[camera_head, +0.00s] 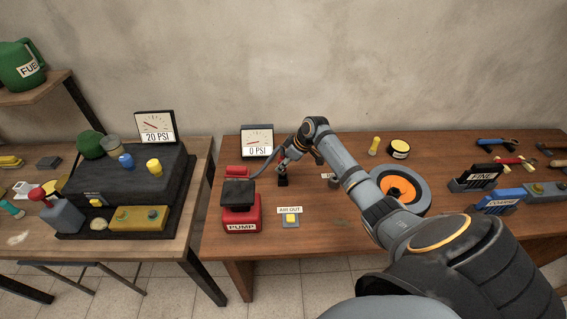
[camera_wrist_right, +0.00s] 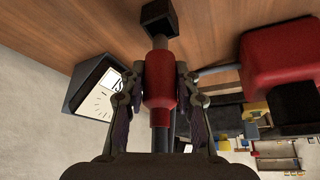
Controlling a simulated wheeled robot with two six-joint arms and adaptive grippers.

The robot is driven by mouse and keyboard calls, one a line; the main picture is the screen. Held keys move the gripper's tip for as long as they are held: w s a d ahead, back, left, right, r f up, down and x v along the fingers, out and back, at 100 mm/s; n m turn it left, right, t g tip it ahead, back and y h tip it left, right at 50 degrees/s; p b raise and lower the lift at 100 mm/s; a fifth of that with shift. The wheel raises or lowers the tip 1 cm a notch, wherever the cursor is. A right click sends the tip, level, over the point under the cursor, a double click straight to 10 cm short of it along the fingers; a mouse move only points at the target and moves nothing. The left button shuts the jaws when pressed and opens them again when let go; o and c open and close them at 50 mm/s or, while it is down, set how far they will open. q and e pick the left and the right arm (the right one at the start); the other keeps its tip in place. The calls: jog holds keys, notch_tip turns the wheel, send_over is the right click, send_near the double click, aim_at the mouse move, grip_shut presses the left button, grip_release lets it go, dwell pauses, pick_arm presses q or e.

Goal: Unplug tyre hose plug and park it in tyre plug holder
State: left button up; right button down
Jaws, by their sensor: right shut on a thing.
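My right gripper (camera_head: 283,164) is shut on the red tyre hose plug (camera_wrist_right: 160,85), with one finger on each side of its body in the wrist view. The plug's dark tip points at a small black block (camera_wrist_right: 158,18), which looks like the tyre plug holder; it also shows in the head view (camera_head: 282,180), right below the gripper. The tip meets or overlaps the block; I cannot tell how deep it sits. The tyre (camera_head: 427,193) with an orange hub lies flat to the right, partly behind my arm. My left gripper is not in view.
A red pump (camera_head: 241,225) stands left of the gripper, with a dark hose running toward the plug. A gauge reading 0 PSI (camera_head: 257,141) stands behind. An AIR OUT button (camera_head: 291,218) is in front. Files and tools (camera_head: 482,176) lie at the right.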

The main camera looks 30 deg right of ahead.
aim_at(284, 171)
jog(key=shift+f+b, duration=1.3)
jog(key=shift+f, duration=0.75)
jog(key=c, duration=0.9)
grip_release()
jog(key=v, duration=1.2)
jog(key=shift+s, duration=0.1)
